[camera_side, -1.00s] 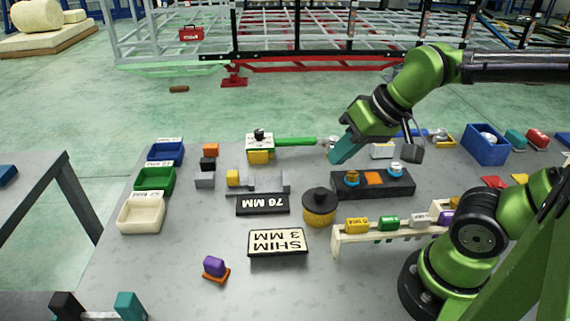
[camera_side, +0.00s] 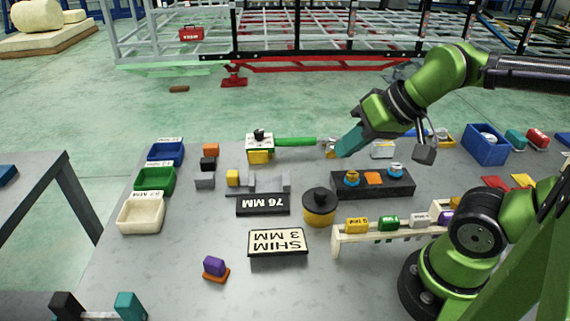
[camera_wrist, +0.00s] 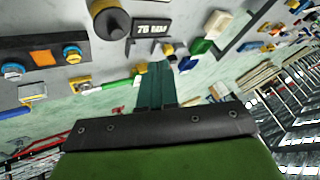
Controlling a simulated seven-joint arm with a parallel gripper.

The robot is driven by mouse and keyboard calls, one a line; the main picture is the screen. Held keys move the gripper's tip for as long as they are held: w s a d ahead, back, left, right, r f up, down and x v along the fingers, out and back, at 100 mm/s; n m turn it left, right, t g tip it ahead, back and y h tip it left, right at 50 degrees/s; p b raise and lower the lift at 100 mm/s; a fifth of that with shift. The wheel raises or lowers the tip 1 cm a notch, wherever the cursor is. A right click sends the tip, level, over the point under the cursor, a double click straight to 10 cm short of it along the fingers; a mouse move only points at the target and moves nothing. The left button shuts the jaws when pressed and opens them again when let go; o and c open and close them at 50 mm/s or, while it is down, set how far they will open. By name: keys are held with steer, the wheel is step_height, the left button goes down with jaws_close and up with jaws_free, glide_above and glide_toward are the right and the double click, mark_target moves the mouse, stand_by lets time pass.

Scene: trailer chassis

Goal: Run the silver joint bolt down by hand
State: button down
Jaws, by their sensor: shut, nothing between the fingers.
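A green bar (camera_side: 295,142) runs right from a white block with a black knob (camera_side: 260,140) to a small silver and yellow joint (camera_side: 329,148). My gripper (camera_side: 341,152) has its teal fingers closed and empty, close beside this joint at its right. The silver joint bolt cannot be made out clearly there, and the fingers partly cover the area. Contact cannot be told. In the wrist view my closed fingers (camera_wrist: 155,68) point at the bench, with the green bar (camera_wrist: 92,87) to their left.
A black-topped yellow cylinder (camera_side: 319,208) and a rack of coloured pieces (camera_side: 385,232) are nearer. Blue, green and cream bins (camera_side: 141,214) line the left. The front bench is mostly clear.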

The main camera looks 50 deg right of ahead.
steer(key=c, duration=1.8)
jaws_free()
steer(key=shift+o, duration=1.2)
steer(key=shift+d+f, duration=0.15)
steer(key=o, duration=0.5)
steer(key=shift+m+g+h, duration=0.3)
steer(key=shift+m+g, duration=0.2)
steer(key=shift+m, duration=0.3)
steer(key=d, duration=0.1)
steer(key=w+d, duration=0.1)
steer(key=w+d+f, duration=0.1)
steer(key=d, duration=0.1)
steer(key=shift+o, duration=1.3)
steer(key=w+d+n+g, duration=0.1)
steer(key=d, duration=0.7)
steer(key=shift+w+d+f+g+h, duration=0.25)
steer(key=shift+w+f+g+h, duration=0.15)
steer(key=shift+f, duration=0.05)
steer(key=n+g, duration=0.4)
steer(key=n, duration=1)
glide_above(398, 165)
steer(key=shift+h, duration=0.3)
step_height(398, 165, down, 17)
steer(key=shift+r, duration=0.15)
